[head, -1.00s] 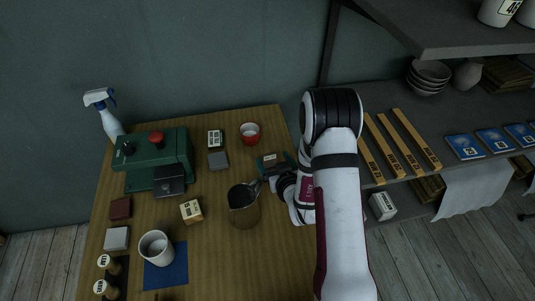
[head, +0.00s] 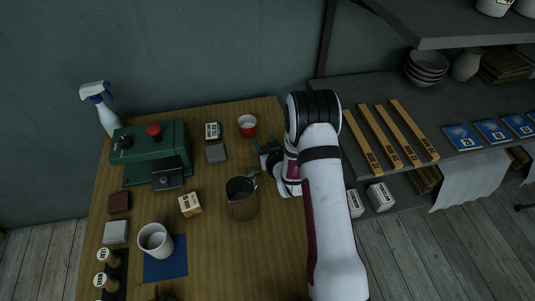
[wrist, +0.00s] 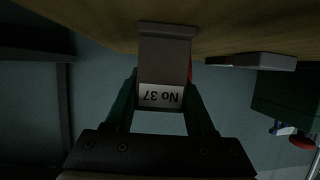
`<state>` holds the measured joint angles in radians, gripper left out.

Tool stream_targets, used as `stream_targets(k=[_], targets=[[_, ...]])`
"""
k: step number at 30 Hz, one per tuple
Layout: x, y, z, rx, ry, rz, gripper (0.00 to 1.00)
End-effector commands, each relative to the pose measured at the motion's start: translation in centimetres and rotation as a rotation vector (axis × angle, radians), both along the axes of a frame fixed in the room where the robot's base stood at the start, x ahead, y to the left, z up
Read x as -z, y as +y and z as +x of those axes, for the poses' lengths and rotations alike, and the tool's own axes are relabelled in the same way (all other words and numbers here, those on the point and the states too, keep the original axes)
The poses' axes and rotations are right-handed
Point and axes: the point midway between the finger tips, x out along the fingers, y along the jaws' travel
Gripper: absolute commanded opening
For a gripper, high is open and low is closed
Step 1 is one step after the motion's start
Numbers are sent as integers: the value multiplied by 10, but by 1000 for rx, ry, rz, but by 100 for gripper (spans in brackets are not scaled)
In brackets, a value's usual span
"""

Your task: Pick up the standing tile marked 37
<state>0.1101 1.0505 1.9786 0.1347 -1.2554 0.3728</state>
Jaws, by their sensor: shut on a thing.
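The tile marked No 37 (wrist: 162,75) is a grey upright slab with a pale label. It shows upside down in the middle of the wrist view, with a wider grey foot at the table end. My gripper (wrist: 162,108) has its green fingers on either side of the tile and is shut on it. In the head view my gripper (head: 268,151) is at the table's right side, right of the red cup. The tile is hard to make out there. Whether its foot touches the table I cannot tell.
The wooden table (head: 215,260) holds a red cup (head: 247,127), a metal pitcher (head: 242,205), a green machine (head: 150,150), a grey block (head: 216,153) and a white mug (head: 155,240). A shelf with wooden bars (head: 383,135) stands on the right.

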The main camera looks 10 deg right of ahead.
Motion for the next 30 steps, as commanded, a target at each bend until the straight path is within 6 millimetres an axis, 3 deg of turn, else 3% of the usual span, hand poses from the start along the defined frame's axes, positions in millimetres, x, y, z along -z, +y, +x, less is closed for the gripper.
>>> stream_targets(k=[3,11,19,30], targets=[[0,0,0,0,0,0,0],[-3,0,0,0,-1,0,0],[-45,-3,-1,2,-5,1,0],[-95,-77,-48,5,-3,-1,0]])
